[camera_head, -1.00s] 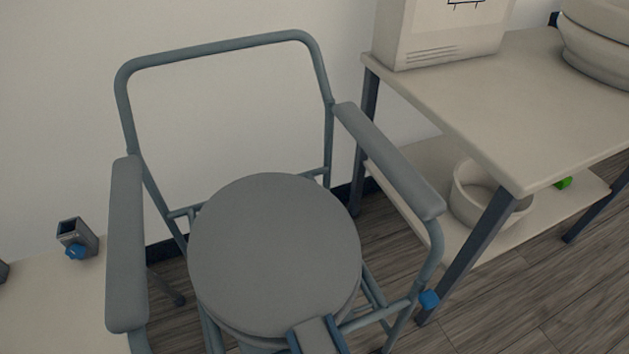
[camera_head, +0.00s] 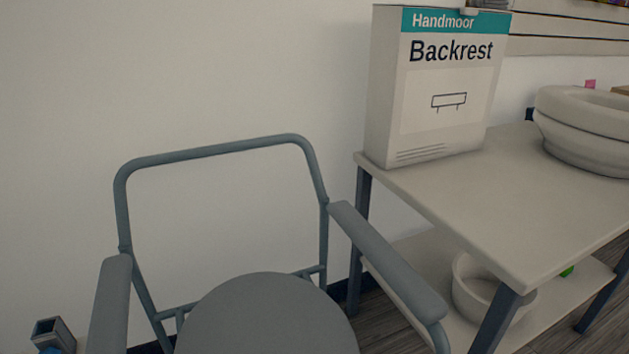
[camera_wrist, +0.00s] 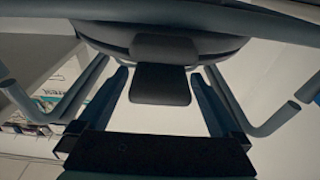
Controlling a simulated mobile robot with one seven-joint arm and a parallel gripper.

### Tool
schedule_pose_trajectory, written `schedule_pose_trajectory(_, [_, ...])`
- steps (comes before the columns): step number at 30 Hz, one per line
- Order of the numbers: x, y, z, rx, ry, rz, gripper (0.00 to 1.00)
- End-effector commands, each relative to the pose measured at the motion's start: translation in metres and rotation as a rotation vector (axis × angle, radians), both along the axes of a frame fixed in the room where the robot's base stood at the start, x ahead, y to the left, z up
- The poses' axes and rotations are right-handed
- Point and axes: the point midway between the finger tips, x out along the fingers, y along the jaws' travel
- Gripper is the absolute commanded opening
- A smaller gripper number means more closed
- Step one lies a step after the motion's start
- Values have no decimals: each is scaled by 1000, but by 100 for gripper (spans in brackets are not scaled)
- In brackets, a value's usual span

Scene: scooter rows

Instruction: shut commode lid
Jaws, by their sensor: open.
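The grey commode chair has a tube-frame back (camera_head: 215,152) and padded arms. Its round grey lid (camera_head: 265,318) lies flat-looking over the seat at the bottom of the head view, its front part cut off by the frame. In the wrist view the dark round edge of the lid and seat (camera_wrist: 110,36) is at the top, with a grey tab (camera_wrist: 160,84) hanging towards me. My gripper (camera_wrist: 159,74) is open, one finger on each side of the tab, with gaps between. I cannot tell whether the lid touches the seat all round.
A table (camera_head: 450,205) stands close at the right with a Backrest box (camera_head: 440,90) and pale stacked rings (camera_head: 585,125) on top. A bowl (camera_head: 480,285) sits on its lower shelf. A wall is behind the chair. A small grey holder (camera_head: 52,332) is at lower left.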

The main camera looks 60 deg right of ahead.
Motion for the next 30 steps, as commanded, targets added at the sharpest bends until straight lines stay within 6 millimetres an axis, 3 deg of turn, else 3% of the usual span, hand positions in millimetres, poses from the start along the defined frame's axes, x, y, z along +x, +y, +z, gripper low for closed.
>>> schedule_pose_trajectory(10, [-11, 6, -1, 0, 1, -1, 100])
schedule_pose_trajectory(24, [-91, 56, -16, 3, 4, 0, 100])
schedule_pose_trajectory(30, [-107, 66, -20, 1, 2, 0, 100])
